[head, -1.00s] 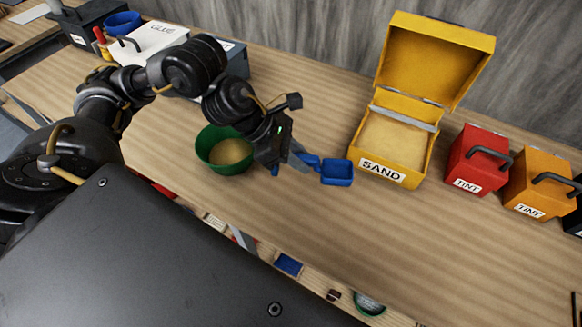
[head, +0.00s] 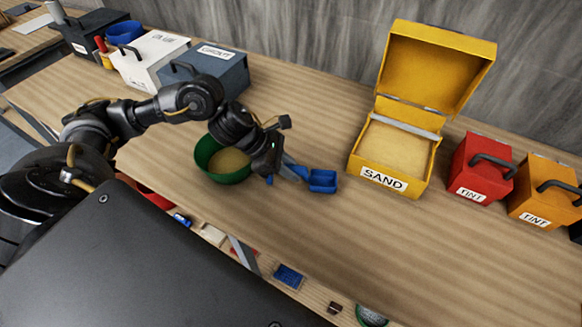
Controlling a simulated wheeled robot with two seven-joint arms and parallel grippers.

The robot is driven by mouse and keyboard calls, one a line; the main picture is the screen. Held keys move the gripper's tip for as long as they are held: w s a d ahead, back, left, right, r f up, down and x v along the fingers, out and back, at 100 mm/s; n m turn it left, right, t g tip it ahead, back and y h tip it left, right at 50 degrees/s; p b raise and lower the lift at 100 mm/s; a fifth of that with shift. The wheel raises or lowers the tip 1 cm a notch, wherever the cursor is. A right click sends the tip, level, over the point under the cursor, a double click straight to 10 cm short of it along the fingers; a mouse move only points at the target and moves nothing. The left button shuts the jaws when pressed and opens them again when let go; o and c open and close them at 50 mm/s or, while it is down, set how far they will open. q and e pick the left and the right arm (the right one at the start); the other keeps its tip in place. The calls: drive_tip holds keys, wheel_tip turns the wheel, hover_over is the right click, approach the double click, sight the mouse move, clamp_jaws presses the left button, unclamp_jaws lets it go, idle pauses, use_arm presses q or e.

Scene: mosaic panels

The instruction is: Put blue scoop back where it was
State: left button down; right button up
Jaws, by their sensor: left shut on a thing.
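The blue scoop (head: 322,181) has a square cup pointing right and looks empty. My left gripper (head: 292,172) is shut on its handle and holds it close to the table, just right of the green bowl; whether the scoop touches the table I cannot tell. The green bowl (head: 203,152) holds sand. The yellow SAND box (head: 384,180) stands open to the right with sand inside. My right gripper is not in view.
Red (head: 480,168) and orange (head: 541,190) TINT boxes stand right of the sand box. A white box (head: 148,58), a grey box (head: 211,72) and a blue bowl (head: 124,32) are at the back left. The table (head: 400,245) is clear in front of the sand box.

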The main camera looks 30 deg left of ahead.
use_arm(q)
drive_tip(key=shift+f, duration=0.3)
drive_tip(key=shift+f, duration=0.15)
drive_tip(key=c, duration=1.7)
unclamp_jaws()
drive_tip(key=shift+f+b, duration=0.1)
drive_tip(key=shift+b, duration=0.2)
drive_tip(key=o, duration=0.4)
drive_tip(key=shift+o, duration=0.2)
